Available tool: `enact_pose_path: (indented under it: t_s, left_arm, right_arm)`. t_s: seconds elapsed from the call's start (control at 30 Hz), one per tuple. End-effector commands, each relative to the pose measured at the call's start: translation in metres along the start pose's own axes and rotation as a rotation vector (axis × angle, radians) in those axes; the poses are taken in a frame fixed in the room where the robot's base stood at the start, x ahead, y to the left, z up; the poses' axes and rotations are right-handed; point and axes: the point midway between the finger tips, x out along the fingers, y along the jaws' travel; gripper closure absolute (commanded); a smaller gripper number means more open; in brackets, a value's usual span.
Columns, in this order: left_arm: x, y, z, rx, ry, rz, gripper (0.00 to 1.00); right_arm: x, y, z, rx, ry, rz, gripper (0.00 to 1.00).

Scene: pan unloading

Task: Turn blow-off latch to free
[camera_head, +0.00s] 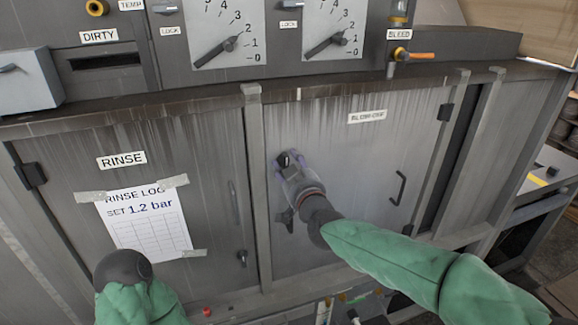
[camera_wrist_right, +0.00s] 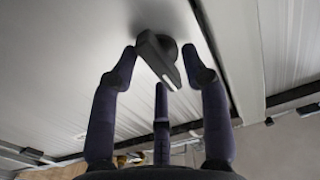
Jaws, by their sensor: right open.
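The blow-off door (camera_head: 335,215) is the grey right-hand panel under a label reading roughly BLOW-OFF. I cannot tell if any finger touches.
The rinse door (camera_head: 195,165) at left bears a taped rinse log (camera_head: 145,225) and its own latch (camera_head: 242,258). A dark handle (camera_head: 398,188) stands out on the blow-off door. Above are two gauges (camera_head: 230,40) and an orange bleed lever (camera_head: 415,56).

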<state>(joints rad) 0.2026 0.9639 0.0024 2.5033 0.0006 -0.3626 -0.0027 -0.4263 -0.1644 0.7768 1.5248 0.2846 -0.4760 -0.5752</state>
Motion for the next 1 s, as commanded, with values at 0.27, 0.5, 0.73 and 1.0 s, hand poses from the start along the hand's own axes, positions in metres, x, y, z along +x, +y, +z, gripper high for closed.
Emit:
enact_pose_path:
  t_s: [0.27, 0.5, 0.73, 1.0]
  left_arm:
    - [0.0, 0.0, 0.0, 0.0, 0.0, 0.0, 0.6]
    - [0.0, 0.0, 0.0, 0.0, 0.0, 0.0, 0.6]
    - [0.001, 0.0, 0.0, 0.0, 0.0, 0.0, 0.6]
    - [0.011, -0.004, 0.0, 0.0, 0.0, 0.0, 0.6]
  right_arm:
    - [0.002, 0.0, 0.0, 0.0, 0.0, 0.0, 0.54]
    - [0.002, 0.0, 0.0, 0.0, 0.0, 0.0, 1.0]
    - [0.001, 0.0, 0.0, 0.009, 0.0, 0.0, 1.0]
    - [0.001, 0.001, 0.002, 0.108, 0.001, 0.0, 1.0]
